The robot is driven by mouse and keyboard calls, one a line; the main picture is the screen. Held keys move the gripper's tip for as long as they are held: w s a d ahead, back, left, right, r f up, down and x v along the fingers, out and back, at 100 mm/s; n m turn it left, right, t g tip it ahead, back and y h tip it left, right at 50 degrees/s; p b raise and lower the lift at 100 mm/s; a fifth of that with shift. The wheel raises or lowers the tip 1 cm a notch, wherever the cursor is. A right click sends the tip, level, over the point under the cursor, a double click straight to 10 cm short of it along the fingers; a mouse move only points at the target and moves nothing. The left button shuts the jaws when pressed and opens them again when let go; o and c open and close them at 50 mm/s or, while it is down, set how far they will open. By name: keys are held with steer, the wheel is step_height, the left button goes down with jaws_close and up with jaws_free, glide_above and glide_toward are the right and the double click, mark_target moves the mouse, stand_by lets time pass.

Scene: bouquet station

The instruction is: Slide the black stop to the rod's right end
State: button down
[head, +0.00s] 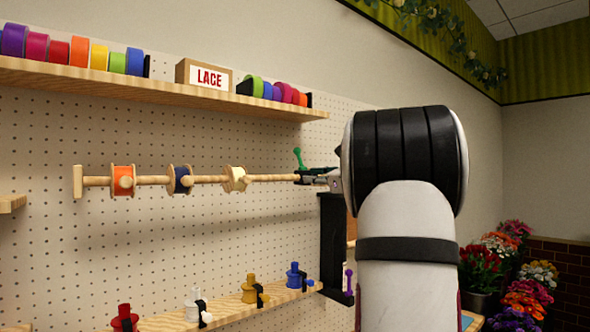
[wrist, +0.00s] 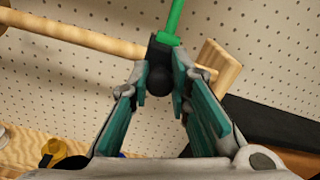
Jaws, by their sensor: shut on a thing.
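The wooden rod (head: 208,179) runs level along the pegboard, and it also shows in the wrist view (wrist: 85,35). The black stop (wrist: 160,78) sits on the rod close to its right end, with a green handle (wrist: 175,18) pointing up from it; the handle also shows in the head view (head: 298,157). My gripper (wrist: 160,88) is shut on the black stop, one finger on each side. A short piece of rod shows between the right finger and the wooden end plate (wrist: 218,66). In the head view my gripper (head: 312,178) hides most of the stop and the rod's end.
Orange (head: 123,181), navy (head: 180,179) and cream (head: 236,179) spools hang on the rod to the left. A shelf of ribbon rolls (head: 150,83) is above; a lower shelf (head: 235,308) holds several colored pieces. A black bracket (head: 332,240) stands below my gripper.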

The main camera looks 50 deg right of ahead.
steer(key=shift+s+d, duration=0.25)
steer(key=shift+d, duration=0.65)
steer(key=c, duration=1.5)
jaws_free()
steer(key=shift+o, duration=0.2)
steer(key=v, duration=1.2)
